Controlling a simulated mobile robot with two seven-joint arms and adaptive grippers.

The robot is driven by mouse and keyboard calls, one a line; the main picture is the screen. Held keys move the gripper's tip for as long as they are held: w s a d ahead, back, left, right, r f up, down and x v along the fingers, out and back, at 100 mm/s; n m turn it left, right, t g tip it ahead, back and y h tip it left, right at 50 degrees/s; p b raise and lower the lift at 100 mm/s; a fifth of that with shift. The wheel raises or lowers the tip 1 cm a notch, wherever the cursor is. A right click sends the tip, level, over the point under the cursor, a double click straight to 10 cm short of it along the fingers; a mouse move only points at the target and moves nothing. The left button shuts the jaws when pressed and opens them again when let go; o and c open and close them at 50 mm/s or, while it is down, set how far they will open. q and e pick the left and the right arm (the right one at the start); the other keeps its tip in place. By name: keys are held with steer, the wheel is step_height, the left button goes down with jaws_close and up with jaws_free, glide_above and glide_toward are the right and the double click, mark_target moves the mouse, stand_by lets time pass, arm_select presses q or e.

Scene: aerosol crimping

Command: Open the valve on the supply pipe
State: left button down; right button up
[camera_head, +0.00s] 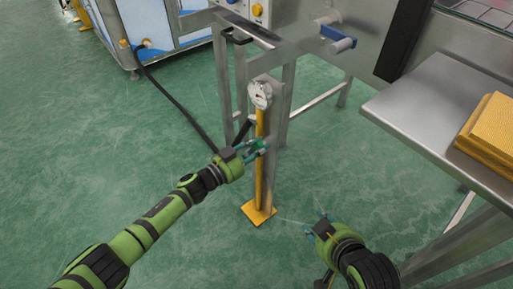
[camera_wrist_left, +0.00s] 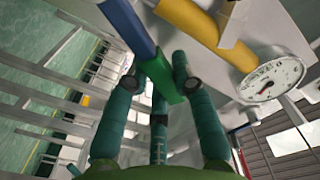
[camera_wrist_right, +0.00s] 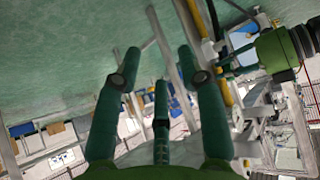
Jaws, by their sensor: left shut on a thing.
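The supply pipe (camera_head: 260,185) is a yellow upright pipe on a square yellow foot, with a round white gauge (camera_head: 261,94) at its top. The valve handle (camera_head: 262,147) is a small green part partway up the pipe, partly hidden by my gripper. My left gripper (camera_head: 257,149) is shut on it. In the left wrist view the handle (camera_wrist_left: 160,78) shows as a green bar, in line with a blue part, between the fingers (camera_wrist_left: 160,85). The yellow pipe (camera_wrist_left: 205,32) and gauge (camera_wrist_left: 270,78) are close by. My right gripper (camera_head: 318,225) is open and empty above the floor, right of the pipe.
A metal frame (camera_head: 288,100) stands directly behind the pipe. A steel table (camera_head: 420,110) with yellow stacked pieces (camera_head: 490,135) is at the right. A black hose (camera_head: 180,105) runs across the floor from a blue-and-white machine (camera_head: 165,25). The green floor at left is clear.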

mark_target(258, 131)
arm_select(q)
steer(key=w+n, duration=0.1)
steer(key=a+r+n+p, duration=0.1)
steer(key=n, duration=0.1)
steer(key=shift+w+r, duration=0.1)
steer(key=shift+w, duration=0.3)
steer(key=shift+w+a+n, duration=0.2)
steer(key=shift+n, duration=0.1)
steer(key=shift+w+a+r+n, duration=0.15)
steer(key=shift+w+a+n, duration=0.15)
steer(key=shift+n, duration=0.3)
steer(key=shift+w+a+n, duration=0.15)
steer(key=shift+w+n, duration=0.2)
steer(key=shift+n, duration=0.25)
arm_select(e)
steer(key=s+d+f+g+h, duration=0.1)
steer(key=s+f+g, duration=0.3)
steer(key=s, duration=0.4)
steer(key=shift+d+m+g, duration=0.3)
steer(key=shift+d+g, duration=0.1)
steer(key=shift+d, duration=0.5)
arm_select(q)
steer(key=c, duration=1)
jaws_free()
arm_select(e)
steer(key=shift+w, duration=0.1)
arm_select(q)
steer(key=shift+a, duration=0.15)
